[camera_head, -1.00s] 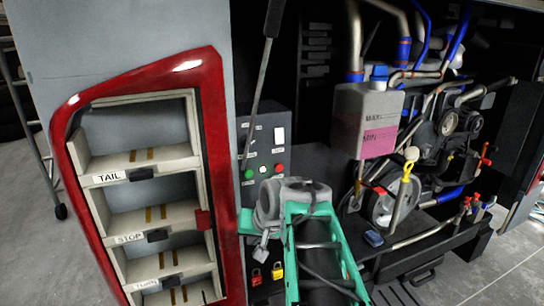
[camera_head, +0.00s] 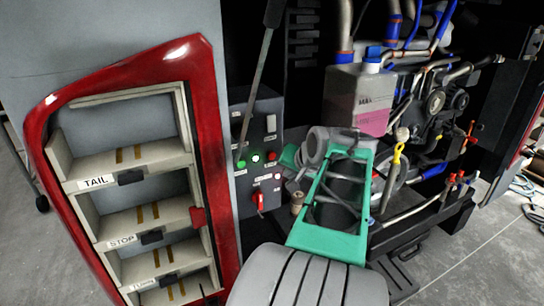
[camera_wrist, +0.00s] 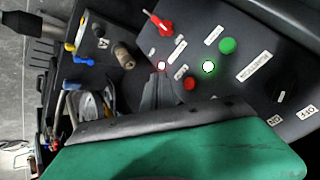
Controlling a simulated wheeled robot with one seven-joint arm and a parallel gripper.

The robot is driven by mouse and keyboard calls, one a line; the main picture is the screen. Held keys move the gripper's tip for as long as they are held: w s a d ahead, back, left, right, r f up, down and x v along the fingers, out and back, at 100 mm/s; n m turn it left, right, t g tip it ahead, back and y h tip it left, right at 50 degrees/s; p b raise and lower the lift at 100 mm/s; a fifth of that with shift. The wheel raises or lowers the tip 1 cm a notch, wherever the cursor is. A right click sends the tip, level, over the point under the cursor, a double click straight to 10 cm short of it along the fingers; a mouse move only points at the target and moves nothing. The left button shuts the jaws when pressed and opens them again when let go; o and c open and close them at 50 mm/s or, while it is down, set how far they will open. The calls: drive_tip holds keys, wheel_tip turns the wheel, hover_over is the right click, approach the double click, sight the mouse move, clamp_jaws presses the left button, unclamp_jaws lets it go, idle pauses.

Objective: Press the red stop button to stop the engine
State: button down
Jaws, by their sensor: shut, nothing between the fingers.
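The red stop button (camera_head: 272,156) is on the dark sloping control panel (camera_head: 246,188), right of a lit green-white lamp (camera_head: 256,157) and a green button (camera_head: 241,164). In the wrist view, the red button (camera_wrist: 189,84) lies close to the right of my gripper (camera_wrist: 158,75), with the lit lamp (camera_wrist: 208,67) and green button (camera_wrist: 227,46) beyond it. My gripper's grey fingers are shut and empty. They appear apart from the button, though their height above the panel is unclear. In the head view, my wrist hides the fingers.
A red rotary switch (camera_head: 258,200) sticks out low on the panel. A red-framed lamp shelf (camera_head: 215,150) stands left. The coolant tank (camera_head: 345,95) and engine parts (camera_head: 435,105) are right. A long dark rod (camera_head: 257,85) rises beside the panel.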

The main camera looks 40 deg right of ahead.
drive_tip(key=w+d+p, duration=0.1)
drive_tip(key=w+d, duration=0.1)
drive_tip(key=w, duration=0.4)
drive_tip(key=shift+w, duration=0.2)
idle(1.8)
drive_tip(key=shift+w, duration=0.3)
drive_tip(key=shift+w+d, duration=0.25)
drive_tip(key=shift+w, duration=0.25)
idle(0.6)
drive_tip(key=shift+s, duration=0.15)
drive_tip(key=shift+s+a, duration=0.3)
drive_tip(key=shift+s, duration=0.45)
drive_tip(key=s, duration=0.1)
drive_tip(key=s+a+b, duration=0.1)
drive_tip(key=s, duration=0.2)
drive_tip(key=shift+s+a, duration=0.25)
drive_tip(key=shift+s, duration=0.1)
